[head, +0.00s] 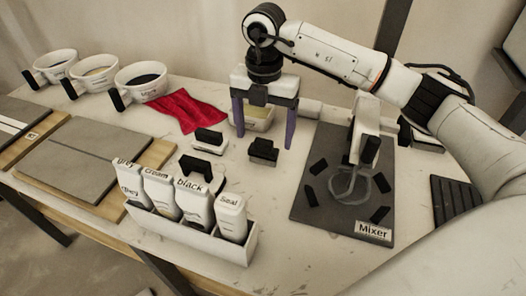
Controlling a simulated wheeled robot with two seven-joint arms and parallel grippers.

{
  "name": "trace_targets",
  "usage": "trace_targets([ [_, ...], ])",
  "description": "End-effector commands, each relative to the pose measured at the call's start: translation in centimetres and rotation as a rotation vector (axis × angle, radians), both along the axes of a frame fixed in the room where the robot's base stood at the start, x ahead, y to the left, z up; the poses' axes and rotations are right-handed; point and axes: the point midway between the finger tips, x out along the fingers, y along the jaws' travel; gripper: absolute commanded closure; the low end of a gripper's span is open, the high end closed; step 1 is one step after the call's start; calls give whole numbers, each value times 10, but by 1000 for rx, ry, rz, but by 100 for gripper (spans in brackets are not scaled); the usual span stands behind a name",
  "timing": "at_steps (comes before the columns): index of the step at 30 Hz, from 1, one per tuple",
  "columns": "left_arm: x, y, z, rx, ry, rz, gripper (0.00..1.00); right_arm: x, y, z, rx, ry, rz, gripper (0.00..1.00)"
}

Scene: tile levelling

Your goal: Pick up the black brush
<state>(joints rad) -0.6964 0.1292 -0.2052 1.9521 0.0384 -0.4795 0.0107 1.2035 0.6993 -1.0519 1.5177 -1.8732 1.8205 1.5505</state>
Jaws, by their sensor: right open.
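My right gripper (264,138) hangs fingers-down over the middle of the table, its two purple fingers wide apart and nothing between them that I can see held. A small all-dark block-shaped tool (263,152) lies on the table just below and between the fingertips; it may be the black brush. Two similar tools with black handles and pale bases are near it: one to the left (209,138) and one nearer the front (195,166), partly hidden by the tubes. I cannot tell for certain which is the brush. My left gripper is not in view.
A white rack (200,239) of labelled tubes stands at the front. A dark mixer mat (312,222) with a mixer lies to the right. A red cloth (188,109), several cups and a pale yellow container (262,122) are behind. Tiles (88,162) lie left.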

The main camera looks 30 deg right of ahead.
Motion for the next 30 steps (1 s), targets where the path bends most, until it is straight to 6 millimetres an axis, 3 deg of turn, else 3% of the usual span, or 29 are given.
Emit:
trace_targets([
  [7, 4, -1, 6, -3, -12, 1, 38, 2, -1, -37, -1, 2, 0, 20],
  [17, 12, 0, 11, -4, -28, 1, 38, 3, -1, -44, 0, 0, 1, 20],
  [25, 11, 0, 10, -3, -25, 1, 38, 3, -1, -43, 0, 0, 1, 64],
  [30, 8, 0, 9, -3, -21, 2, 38, 3, -1, -43, 1, -1, 1, 64],
])
